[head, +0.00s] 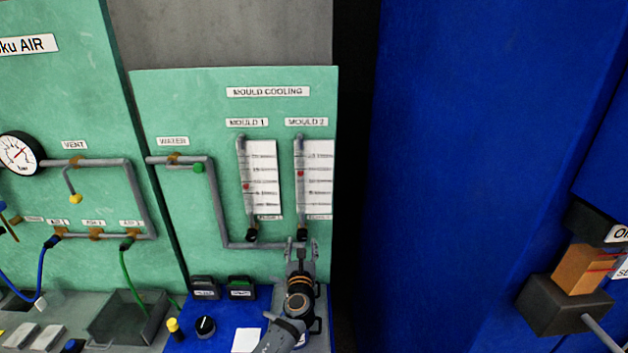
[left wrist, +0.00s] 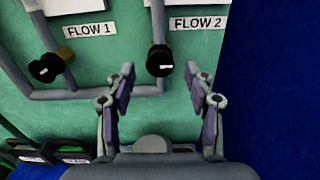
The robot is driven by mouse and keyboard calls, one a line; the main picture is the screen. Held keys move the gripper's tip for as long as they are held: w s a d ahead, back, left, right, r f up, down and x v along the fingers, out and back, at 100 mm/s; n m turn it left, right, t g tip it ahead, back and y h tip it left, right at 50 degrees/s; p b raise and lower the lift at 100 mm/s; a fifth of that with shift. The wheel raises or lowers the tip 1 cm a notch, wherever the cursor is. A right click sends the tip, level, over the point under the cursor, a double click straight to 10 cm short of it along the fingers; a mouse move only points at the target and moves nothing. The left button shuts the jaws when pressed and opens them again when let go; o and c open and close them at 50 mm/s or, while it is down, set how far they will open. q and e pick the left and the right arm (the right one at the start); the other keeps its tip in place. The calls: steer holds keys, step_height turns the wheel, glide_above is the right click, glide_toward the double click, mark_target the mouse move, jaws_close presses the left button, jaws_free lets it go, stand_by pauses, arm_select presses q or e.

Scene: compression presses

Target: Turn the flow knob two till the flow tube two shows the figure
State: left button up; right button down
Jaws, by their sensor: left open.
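The flow tube two (head: 299,195) stands upright under the MOULD 2 label on the green panel, with a red float (head: 300,173) about midway up its white scale card (head: 319,180); the figures are too small to read. The black flow knob two (head: 302,233) sits at the tube's foot. In the left wrist view this knob (left wrist: 160,62) has a white mark and sits beside the FLOW 2 label (left wrist: 198,23). My left gripper (head: 301,244) is open just below the knob. In the left wrist view its fingertips (left wrist: 160,76) are spread to either side of the knob, apart from it. My right gripper is out of view.
Flow tube one (head: 243,165) and flow knob one (head: 252,234) stand to the left. A grey pipe (head: 222,225) runs behind and below the knobs. Two dark boxes with handles (head: 240,286) sit at the panel's foot. A blue wall (head: 450,150) stands at the right.

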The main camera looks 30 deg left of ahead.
arm_select(q)
steer(key=shift+v, duration=2.3)
steer(key=v, duration=0.7)
steer(key=shift+s, duration=0.25)
steer(key=shift+w, duration=0.1)
